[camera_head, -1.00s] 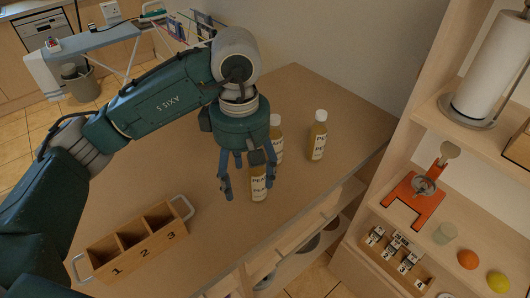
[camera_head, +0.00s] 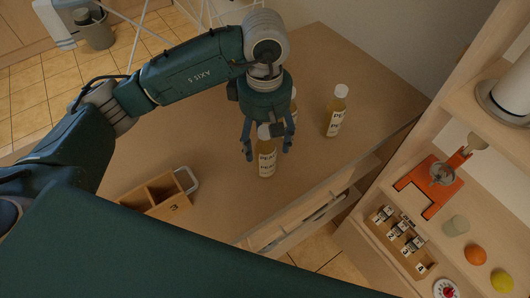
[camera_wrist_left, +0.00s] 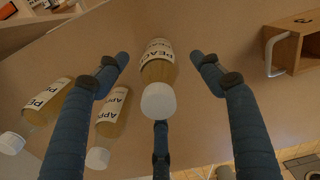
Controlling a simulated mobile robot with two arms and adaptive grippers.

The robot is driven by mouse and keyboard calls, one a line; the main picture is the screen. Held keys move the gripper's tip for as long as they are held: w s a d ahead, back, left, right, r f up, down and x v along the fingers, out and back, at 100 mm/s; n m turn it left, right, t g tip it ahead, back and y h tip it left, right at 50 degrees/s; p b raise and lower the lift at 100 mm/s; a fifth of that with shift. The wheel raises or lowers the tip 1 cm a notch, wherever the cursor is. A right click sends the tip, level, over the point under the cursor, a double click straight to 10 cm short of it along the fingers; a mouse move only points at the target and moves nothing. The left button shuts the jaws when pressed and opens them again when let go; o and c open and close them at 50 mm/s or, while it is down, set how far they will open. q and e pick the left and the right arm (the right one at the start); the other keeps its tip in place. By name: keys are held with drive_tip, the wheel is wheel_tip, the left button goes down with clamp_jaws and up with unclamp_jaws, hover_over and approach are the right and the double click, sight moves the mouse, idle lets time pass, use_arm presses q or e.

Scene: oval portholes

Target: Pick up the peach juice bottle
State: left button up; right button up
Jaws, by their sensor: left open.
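The bottle labelled PEACH (camera_head: 266,163) stands upright on the table, with amber juice and a white cap. My left gripper (camera_head: 268,148) is open above and around its upper part. In the left wrist view the peach bottle (camera_wrist_left: 158,68) shows between the spread blue fingers, with no clear grip on it. A bottle labelled APP (camera_wrist_left: 112,112) stands beside it, and is mostly hidden behind my gripper in the head view (camera_head: 293,106). A third bottle, labelled PE (camera_head: 335,117), stands to the right; its full label is unreadable. My right gripper is not in view.
A wooden box with numbered compartments (camera_head: 178,209) and a metal handle sits on the table at lower left. The table (camera_head: 215,150) is clear between it and the bottles. Shelves at right hold an orange stand (camera_head: 425,196), number blocks and fruit.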

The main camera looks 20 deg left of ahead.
use_arm(q)
wheel_tip(320, 180, down, 4)
drive_tip(key=shift+w+r+p, duration=0.15)
drive_tip(key=shift+r+p, duration=0.05)
drive_tip(key=shift+p, duration=0.9)
drive_tip(key=shift+f, duration=0.65)
drive_tip(key=c, duration=1.5)
clamp_jaws()
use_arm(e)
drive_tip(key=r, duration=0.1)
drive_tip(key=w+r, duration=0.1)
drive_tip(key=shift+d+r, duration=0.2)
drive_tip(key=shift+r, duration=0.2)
use_arm(q)
drive_tip(key=shift+w+r, duration=0.1)
drive_tip(key=shift+r, duration=0.05)
